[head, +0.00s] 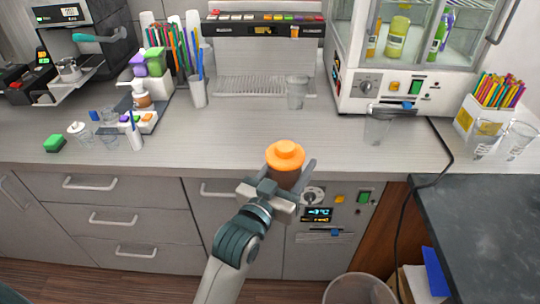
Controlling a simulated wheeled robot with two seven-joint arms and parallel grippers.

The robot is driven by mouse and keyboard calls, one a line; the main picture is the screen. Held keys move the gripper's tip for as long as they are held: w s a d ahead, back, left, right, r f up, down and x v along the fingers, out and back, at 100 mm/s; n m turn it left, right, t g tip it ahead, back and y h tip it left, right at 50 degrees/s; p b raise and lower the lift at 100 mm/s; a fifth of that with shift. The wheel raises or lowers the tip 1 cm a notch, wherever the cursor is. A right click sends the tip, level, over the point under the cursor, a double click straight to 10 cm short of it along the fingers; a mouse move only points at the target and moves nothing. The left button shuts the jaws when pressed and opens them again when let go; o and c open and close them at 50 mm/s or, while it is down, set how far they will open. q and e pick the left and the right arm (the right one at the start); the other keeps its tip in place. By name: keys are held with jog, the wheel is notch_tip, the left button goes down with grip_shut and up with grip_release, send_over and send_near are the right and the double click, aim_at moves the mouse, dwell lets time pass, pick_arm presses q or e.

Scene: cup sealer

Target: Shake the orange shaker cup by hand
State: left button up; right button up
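The shaker cup (286,156) has a bright orange lid with a round knob and a darker brownish body. It is upright or nearly so, in front of the counter's front edge and above the floor. My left gripper (287,178), on the arm coming up from the bottom left of centre, has a finger on each side of the cup's body and is shut on it. The lower part of the cup is hidden by the gripper. My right gripper is not in view.
Clear cups (297,92) and (378,126) stand on the counter (220,135). A white display cabinet (390,98) is at the back right, and a straw box (480,120) is at the right. Small containers crowd the left. A bin (360,290) stands below.

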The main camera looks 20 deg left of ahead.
pick_arm(q)
jog(key=w+d+m+g+h, duration=0.1)
jog(key=d+m+h, duration=0.1)
jog(key=d, duration=0.7)
jog(key=shift+m+h, duration=0.3)
jog(key=shift+h, duration=0.5)
jog(key=shift+d, duration=0.1)
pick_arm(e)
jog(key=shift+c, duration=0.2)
